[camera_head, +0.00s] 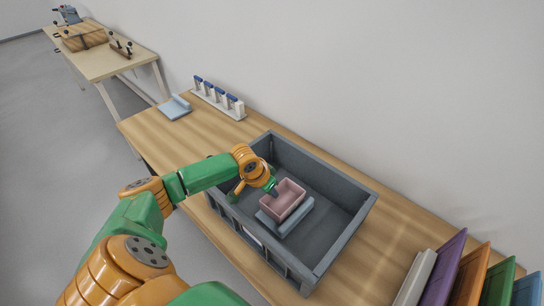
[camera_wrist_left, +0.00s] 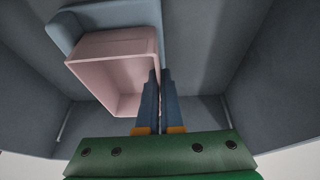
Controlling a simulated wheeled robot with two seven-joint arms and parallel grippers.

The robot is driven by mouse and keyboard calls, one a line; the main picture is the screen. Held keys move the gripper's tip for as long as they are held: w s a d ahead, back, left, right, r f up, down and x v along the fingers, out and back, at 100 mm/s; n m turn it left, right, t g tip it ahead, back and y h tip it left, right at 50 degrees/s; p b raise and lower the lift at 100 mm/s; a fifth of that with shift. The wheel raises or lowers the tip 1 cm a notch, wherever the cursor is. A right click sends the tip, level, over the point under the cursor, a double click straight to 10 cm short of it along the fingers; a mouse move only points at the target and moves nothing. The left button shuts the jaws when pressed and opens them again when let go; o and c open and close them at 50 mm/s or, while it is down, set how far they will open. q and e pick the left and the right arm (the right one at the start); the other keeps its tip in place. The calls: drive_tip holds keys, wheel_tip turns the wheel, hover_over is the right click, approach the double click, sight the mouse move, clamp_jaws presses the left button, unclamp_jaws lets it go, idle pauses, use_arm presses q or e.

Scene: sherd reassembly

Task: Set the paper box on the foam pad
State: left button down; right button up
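The pink, open-topped paper box (camera_head: 286,203) is inside the grey crate, over a blue-grey foam pad (camera_head: 285,222). The pad shows past the box's front and right sides. In the left wrist view the box (camera_wrist_left: 112,82) is tilted to my view with its opening facing me, and the pad (camera_wrist_left: 92,18) shows behind it. My left gripper (camera_head: 274,190) is at the box's far left rim. Its fingers (camera_wrist_left: 160,80) are close together, one on each side of a box wall, shut on it. I cannot tell whether the box's underside touches the pad. My right gripper is out of view.
The grey crate (camera_head: 333,182) has high walls around the box, with bare floor at its right. A rack with blue-topped items (camera_head: 218,98) and a light blue object (camera_head: 174,108) stand farther back. Coloured upright panels (camera_head: 470,275) stand at the right. Another table (camera_head: 100,62) is far left.

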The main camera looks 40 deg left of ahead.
use_arm(q)
drive_tip(key=shift+f, duration=0.5)
drive_tip(key=c, duration=1)
unclamp_jaws()
drive_tip(key=shift+r, duration=0.1)
wheel_tip(320, 180, up, 12)
drive_tip(key=p, duration=1.3)
drive_tip(key=shift+s, duration=0.1)
